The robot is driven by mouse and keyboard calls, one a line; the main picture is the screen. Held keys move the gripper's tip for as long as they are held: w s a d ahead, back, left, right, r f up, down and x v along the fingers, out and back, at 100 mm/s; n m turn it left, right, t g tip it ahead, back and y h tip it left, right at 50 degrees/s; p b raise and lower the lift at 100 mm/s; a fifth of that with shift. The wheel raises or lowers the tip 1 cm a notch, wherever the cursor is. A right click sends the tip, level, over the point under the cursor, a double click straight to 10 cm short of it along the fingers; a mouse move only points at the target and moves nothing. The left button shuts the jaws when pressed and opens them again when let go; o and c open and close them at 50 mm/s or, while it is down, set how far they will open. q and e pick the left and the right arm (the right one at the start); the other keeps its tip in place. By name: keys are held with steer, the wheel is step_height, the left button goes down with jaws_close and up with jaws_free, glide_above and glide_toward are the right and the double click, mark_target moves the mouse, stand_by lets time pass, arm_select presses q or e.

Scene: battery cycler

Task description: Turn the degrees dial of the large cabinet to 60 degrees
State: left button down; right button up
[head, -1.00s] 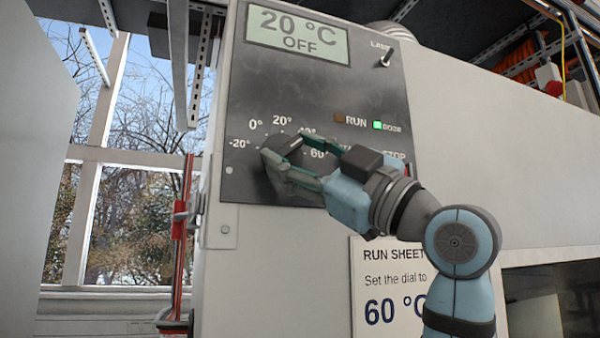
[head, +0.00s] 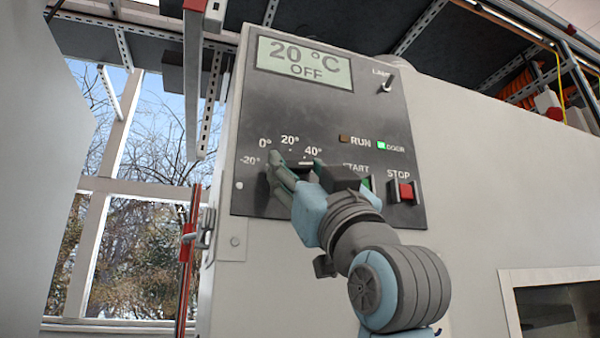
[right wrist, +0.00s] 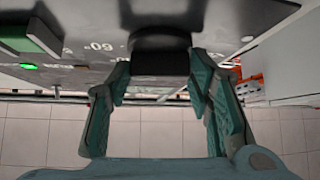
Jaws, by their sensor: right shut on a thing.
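The large cabinet's dark control panel (head: 330,112) carries the degrees dial, with printed marks -20°, 0°, 20° and 40° showing around it in the head view. The dark dial (right wrist: 160,55) stands between my right gripper's green fingers in the right wrist view. In the head view my right gripper (head: 294,165) is at the dial and shut on it, hiding most of it and the 60° mark. I cannot read the dial's exact setting. The display (head: 304,62) reads 20 °C OFF. My left gripper is not in view.
A window (head: 140,190) is at left.

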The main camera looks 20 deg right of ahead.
steer(key=o, duration=1.1)
steer(key=shift+w, duration=0.2)
steer(key=shift+o, duration=0.2)
steer(key=shift+f, duration=0.1)
steer(key=shift+s+f, duration=0.15)
steer(key=shift+s, duration=0.15)
steer(key=v, duration=1.1)
steer(key=shift+f, duration=0.15)
